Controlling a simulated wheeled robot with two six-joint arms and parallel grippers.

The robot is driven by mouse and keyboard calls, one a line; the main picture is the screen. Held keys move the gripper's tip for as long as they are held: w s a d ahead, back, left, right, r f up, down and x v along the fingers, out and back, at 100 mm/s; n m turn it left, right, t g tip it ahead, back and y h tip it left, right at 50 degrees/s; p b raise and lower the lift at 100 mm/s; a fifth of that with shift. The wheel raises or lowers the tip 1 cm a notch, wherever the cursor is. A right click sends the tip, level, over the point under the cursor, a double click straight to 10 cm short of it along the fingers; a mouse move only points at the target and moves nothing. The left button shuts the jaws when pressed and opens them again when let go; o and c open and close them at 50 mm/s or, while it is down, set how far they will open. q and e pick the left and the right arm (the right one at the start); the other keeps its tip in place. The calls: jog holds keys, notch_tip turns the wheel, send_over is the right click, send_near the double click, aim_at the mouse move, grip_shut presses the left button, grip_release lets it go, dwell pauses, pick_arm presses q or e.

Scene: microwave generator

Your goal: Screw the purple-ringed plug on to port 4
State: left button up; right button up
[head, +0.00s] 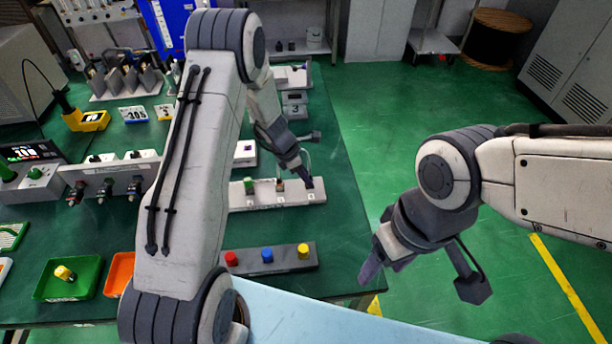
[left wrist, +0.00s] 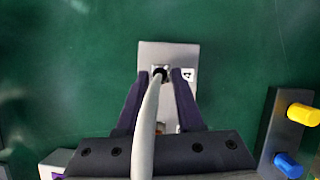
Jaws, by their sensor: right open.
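The pale port strip (head: 240,203) lies on the green bench, with a green fitting (head: 249,186) and a brownish fitting (head: 280,185) to the left of my left gripper. My left gripper (head: 307,183) points down at its right end. In the left wrist view its dark fingers (left wrist: 160,76) close in on both sides of a dark plug (left wrist: 160,74) at a square metal port beside a small label. A pale cable (left wrist: 147,120) runs from the plug towards the camera. No purple ring can be made out on it. My right gripper (head: 375,265) is open and empty beyond the bench's right edge.
A grey block with red, blue and yellow caps (head: 268,261) lies in front of the strip. A green tray (head: 69,277) and an orange tray (head: 120,272) stand at the left. A numbered device (head: 295,103) sits behind. Green floor is free at right.

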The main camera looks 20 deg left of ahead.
pick_arm(q)
grip_shut()
